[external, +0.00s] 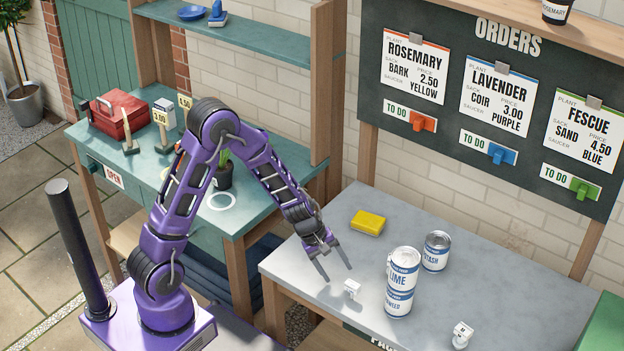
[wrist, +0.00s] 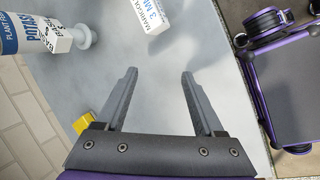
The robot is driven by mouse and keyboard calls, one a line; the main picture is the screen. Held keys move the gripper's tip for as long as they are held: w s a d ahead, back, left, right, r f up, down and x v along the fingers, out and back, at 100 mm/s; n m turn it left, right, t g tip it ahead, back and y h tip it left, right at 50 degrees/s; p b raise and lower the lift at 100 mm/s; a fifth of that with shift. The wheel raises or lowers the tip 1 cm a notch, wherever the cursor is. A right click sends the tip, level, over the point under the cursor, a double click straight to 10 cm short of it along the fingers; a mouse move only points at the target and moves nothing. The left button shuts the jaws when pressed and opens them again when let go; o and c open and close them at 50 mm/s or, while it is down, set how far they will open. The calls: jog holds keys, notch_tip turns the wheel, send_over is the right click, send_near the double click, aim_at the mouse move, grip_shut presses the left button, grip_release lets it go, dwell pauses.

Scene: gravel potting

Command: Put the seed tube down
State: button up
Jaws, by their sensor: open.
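A small white labelled seed tube (external: 351,289) rests on the grey bench near its front edge. In the wrist view, a white block lettered "MARIGOLD" (wrist: 152,14) shows at the top edge, cut off by the frame. My gripper (external: 337,275) is open just behind and above the tube in the external view. In the wrist view the fingers (wrist: 160,74) are spread with nothing between them, and the marigold label is apart from the fingertips. A second white tube (external: 462,334) stands at the bench's front right. A "BASIL" label (wrist: 62,38) shows at the wrist view's upper left.
Stacked cans (external: 401,282) stand right of my gripper, with a potash can (external: 436,252) behind. A yellow sponge (external: 368,223) lies at the back left. The bench (external: 330,215) is clear around it. The orders board (external: 470,100) stands behind.

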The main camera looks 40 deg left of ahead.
jog(key=n, duration=0.1)
jog(key=n+h, duration=0.1)
jog(key=shift+s+a+r+n+g+h, duration=0.2)
jog(key=shift+a+r+n+g+h, duration=0.05)
jog(key=shift+n+g+h, duration=0.15)
jog(key=r+n+h, duration=0.1)
jog(key=w+r+n+h, duration=0.1)
jog(key=n, duration=0.1)
jog(key=r+n+h+p, duration=0.1)
jog(key=shift+w+a+r+n+h, duration=0.15)
jog(key=shift+w+r+n+h, duration=0.2)
jog(key=shift+w+n+h, duration=0.05)
jog(key=w+a+r+n+t+h, duration=0.1)
jog(key=w+r+n+t+h, duration=0.2)
jog(key=w+r+n, duration=0.15)
jog(key=x, duration=1.1)
jog(key=shift+s+f+b, duration=0.1)
jog(key=shift+s+b, duration=0.15)
jog(key=shift+b, duration=0.05)
jog(key=shift+w+a+f+x, duration=0.1)
jog(key=shift+f+x, duration=0.05)
jog(key=shift+x, duration=0.75)
jog(key=shift+w+a+f+x, duration=0.1)
jog(key=shift+f+x, duration=0.05)
jog(key=shift+x, duration=0.75)
jog(key=shift+a+f+x, duration=0.1)
jog(key=shift+x, duration=0.8)
jog(key=shift+c, duration=0.3)
grip_shut()
